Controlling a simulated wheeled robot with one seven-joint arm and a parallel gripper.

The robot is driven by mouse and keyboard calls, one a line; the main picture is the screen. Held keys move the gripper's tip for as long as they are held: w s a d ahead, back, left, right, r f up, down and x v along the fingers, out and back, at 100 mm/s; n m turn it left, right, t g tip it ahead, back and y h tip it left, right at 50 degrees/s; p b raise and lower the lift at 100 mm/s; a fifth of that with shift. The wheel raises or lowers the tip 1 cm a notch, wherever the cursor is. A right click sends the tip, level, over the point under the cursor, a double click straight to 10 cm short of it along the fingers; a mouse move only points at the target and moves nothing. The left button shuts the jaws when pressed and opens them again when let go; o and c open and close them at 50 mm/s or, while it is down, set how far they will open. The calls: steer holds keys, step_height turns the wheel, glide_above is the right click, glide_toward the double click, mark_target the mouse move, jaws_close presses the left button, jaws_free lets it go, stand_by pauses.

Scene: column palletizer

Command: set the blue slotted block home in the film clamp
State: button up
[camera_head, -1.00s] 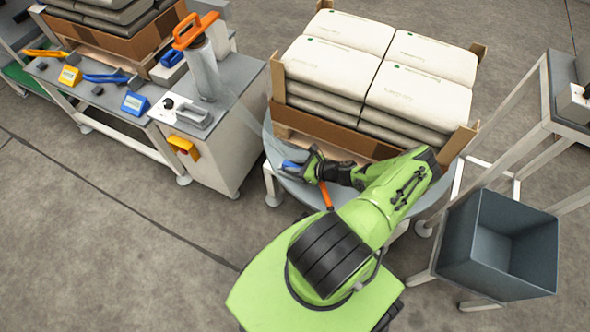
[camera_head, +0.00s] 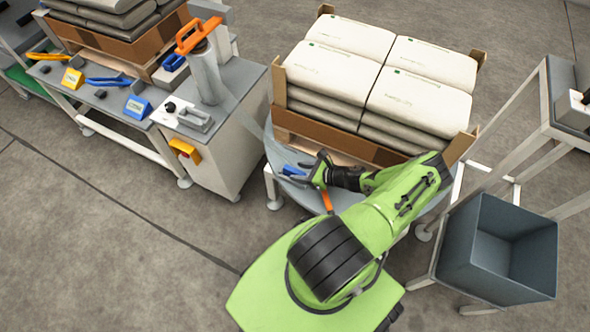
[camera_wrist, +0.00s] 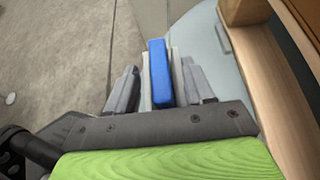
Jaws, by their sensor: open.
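The blue slotted block (camera_wrist: 160,72) stands out ahead of my gripper in the wrist view. It sits between two thin pale grey plates (camera_wrist: 178,78), which look like the film clamp. My gripper (camera_wrist: 160,88) is open, with one finger on each side of the block and a visible gap to each. In the head view the block (camera_head: 291,170) is a small blue patch at the tip of my gripper (camera_head: 305,173), low at the pallet's near left corner. My fingers partly hide it there. How deep the block sits in the clamp cannot be told.
An orange bar (camera_head: 326,200) is beside my gripper. A pallet of white sacks (camera_head: 380,70) rises behind it on a round grey turntable (camera_head: 345,200). Its wooden edge (camera_wrist: 272,90) runs close on the right in the wrist view. A film roll (camera_head: 208,75) stands left; a grey bin (camera_head: 497,250) right.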

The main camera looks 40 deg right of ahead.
steer(key=p+v, duration=0.1)
steer(key=v, duration=0.8)
steer(key=shift+s+r+p, duration=0.1)
steer(key=shift+p, duration=0.3)
steer(key=w+a+r+n+g+h, duration=0.1)
steer(key=w+a+r+n+g, duration=0.2)
steer(key=r+n, duration=0.55)
steer(key=w+a+r+n+g, duration=0.25)
steer(key=a+r+n, duration=0.3)
steer(key=r, duration=0.65)
steer(key=w+a+r+n+g+h, duration=0.15)
steer(key=a+r+n+g, duration=0.25)
steer(key=r+n, duration=0.45)
steer(key=s+a+r+n+t+h, duration=0.1)
steer(key=s+a+r+n+t, duration=0.2)
steer(key=s+a+r+n, duration=0.6)
steer(key=s+a+r, duration=0.3)
steer(key=a+r, duration=0.2)
steer(key=r, duration=0.1)
steer(key=shift+s+t+h, duration=0.35)
steer(key=shift+a+r+n, duration=0.1)
steer(key=shift+n, duration=0.15)
